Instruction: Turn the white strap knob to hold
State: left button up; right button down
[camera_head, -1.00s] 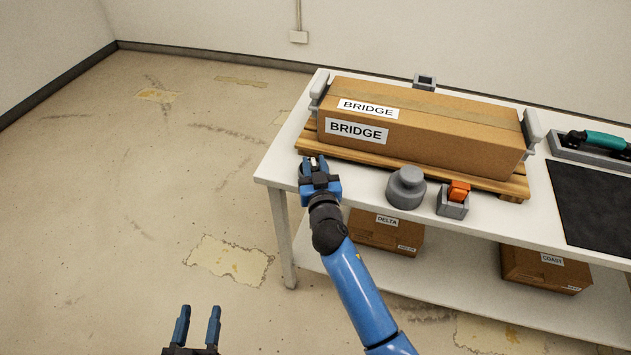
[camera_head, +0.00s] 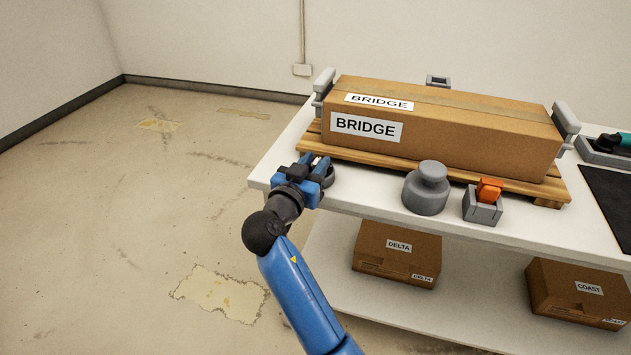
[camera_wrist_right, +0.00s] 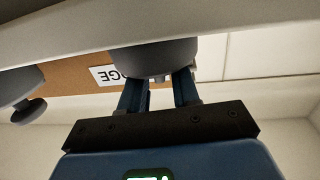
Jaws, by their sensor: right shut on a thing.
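My right gripper (camera_head: 312,170) is at the front left corner of the white table, left of the grey weight-like piece. It is shut on a dark grey round knob (camera_head: 328,178), which it partly hides. A small white mark shows between the fingers. In the right wrist view the grey knob (camera_wrist_right: 155,58) sits between the two blue fingers (camera_wrist_right: 160,92). I cannot read which setting the knob points to. My left gripper is out of view.
A long cardboard box labelled BRIDGE (camera_head: 450,133) lies on a wooden pallet (camera_head: 400,166) behind the gripper. A grey stepped cylinder (camera_head: 426,190) and an orange switch in a grey holder (camera_head: 483,210) stand to the right. Boxes DELTA (camera_head: 397,262) and COAST (camera_head: 575,295) are below.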

jog(key=m+g+h+b, duration=0.2)
jog(key=h+b, duration=0.1)
jog(key=m+g+h+b, duration=0.1)
jog(key=shift+w+a+f+m+h, duration=0.2)
jog(key=shift+a+m+h, duration=0.1)
jog(key=shift+m+h, duration=0.1)
jog(key=shift+w+a+r+m+g+h+b, duration=0.1)
jog(key=shift+m+g+h+b, duration=0.8)
jog(key=shift+g, duration=0.35)
jog(key=shift+w+r+m+g+h+b, duration=0.1)
jog(key=shift+m+g+h+b, duration=0.55)
jog(key=shift+m+g+h, duration=0.45)
jog(key=shift+g, duration=0.45)
jog(key=shift+f, duration=0.1)
jog(key=c, duration=1.2)
grip_release()
jog(key=shift+o, duration=0.2)
jog(key=shift+s+a, duration=0.3)
jog(key=shift+a, duration=0.3)
jog(key=p+v, duration=0.1)
jog(key=v, duration=0.8)
jog(key=shift+a+p, duration=0.25)
jog(key=shift+p, duration=0.05)
